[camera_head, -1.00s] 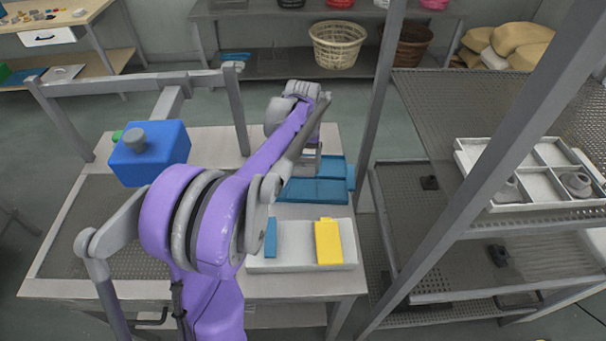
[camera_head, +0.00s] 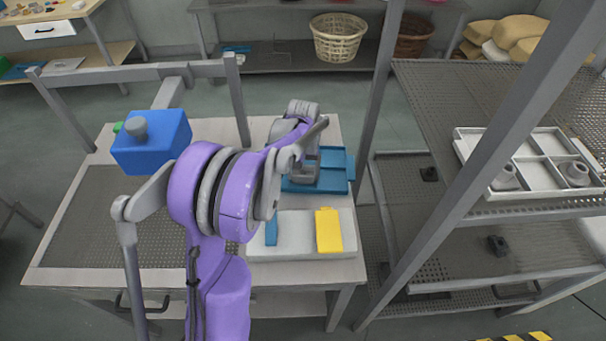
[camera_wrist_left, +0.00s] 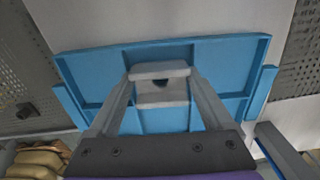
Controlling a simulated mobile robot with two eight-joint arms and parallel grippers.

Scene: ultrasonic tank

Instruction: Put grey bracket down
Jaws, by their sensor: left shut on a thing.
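My left gripper (camera_wrist_left: 163,100) is shut on the grey bracket (camera_wrist_left: 162,72), a light grey piece with a dark hole, between its fingertips. In the left wrist view the bracket is in front of the middle of the blue divided tray (camera_wrist_left: 225,42). I cannot tell whether it touches the tray floor. In the head view the left gripper (camera_head: 303,168) is over the left part of the blue tray (camera_head: 333,184), and my purple arm hides part of the tray. My right gripper is not in view.
A white tray (camera_head: 290,247) with a blue piece (camera_head: 271,232) and a yellow piece (camera_head: 328,230) lies in front. A blue box (camera_head: 152,150) stands at left. Posts and a rack (camera_head: 440,85) with another divided tray (camera_head: 530,190) are at right.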

